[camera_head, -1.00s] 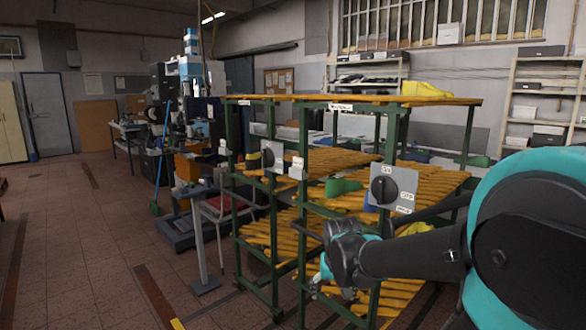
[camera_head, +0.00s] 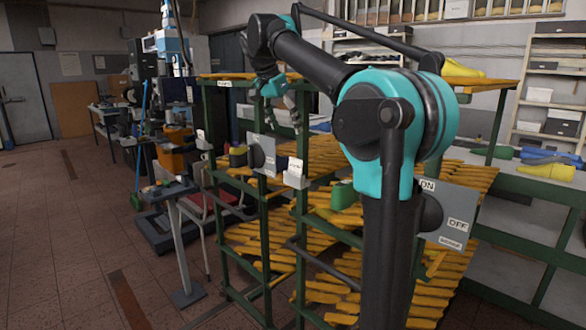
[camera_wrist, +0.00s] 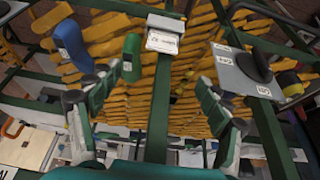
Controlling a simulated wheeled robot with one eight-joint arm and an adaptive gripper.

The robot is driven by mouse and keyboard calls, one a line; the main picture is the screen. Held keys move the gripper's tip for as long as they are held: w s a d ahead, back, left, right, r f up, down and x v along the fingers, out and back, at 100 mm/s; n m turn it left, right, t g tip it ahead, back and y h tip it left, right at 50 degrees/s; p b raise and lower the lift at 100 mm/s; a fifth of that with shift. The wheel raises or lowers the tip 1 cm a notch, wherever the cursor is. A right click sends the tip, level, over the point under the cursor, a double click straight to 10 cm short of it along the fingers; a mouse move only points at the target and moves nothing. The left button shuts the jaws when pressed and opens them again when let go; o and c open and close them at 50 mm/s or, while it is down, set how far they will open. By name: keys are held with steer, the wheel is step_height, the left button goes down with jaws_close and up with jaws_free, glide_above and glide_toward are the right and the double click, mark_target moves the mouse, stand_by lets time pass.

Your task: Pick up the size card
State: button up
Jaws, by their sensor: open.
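A small white card with dark print (camera_wrist: 163,42) sits in a pale holder on a green rack post near the top middle of the wrist view; I take it as the size card. In the head view, a white card (camera_head: 296,172) on the rack's front post looks like the same one. My gripper (camera_head: 280,116) is raised above and in front of this post, open and empty. In the wrist view its two fingers (camera_wrist: 158,88) stand wide apart, one on each side of the post, with the card beyond their tips.
Green racks with yellow shoe lasts on slatted shelves (camera_head: 325,295) fill the middle. Grey switch plates with black knobs stick out at right (camera_head: 445,215) and left (camera_head: 262,155) of the card. A green last (camera_wrist: 132,57) and a blue last (camera_wrist: 73,44) lie nearby. Open floor (camera_head: 60,250) lies left.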

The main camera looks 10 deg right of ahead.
mark_target(297, 161)
steer(key=x, duration=1.1)
steer(key=shift+d+f, duration=0.1)
steer(key=shift+f, duration=0.3)
steer(key=shift+a+x, duration=0.1)
steer(key=shift+x, duration=1.25)
steer(key=shift+a+x, duration=0.15)
steer(key=shift+x, duration=1.2)
steer(key=shift+w, duration=0.1)
steer(key=c, duration=1.2)
steer(key=shift+r, duration=0.1)
steer(key=shift+c, duration=0.3)
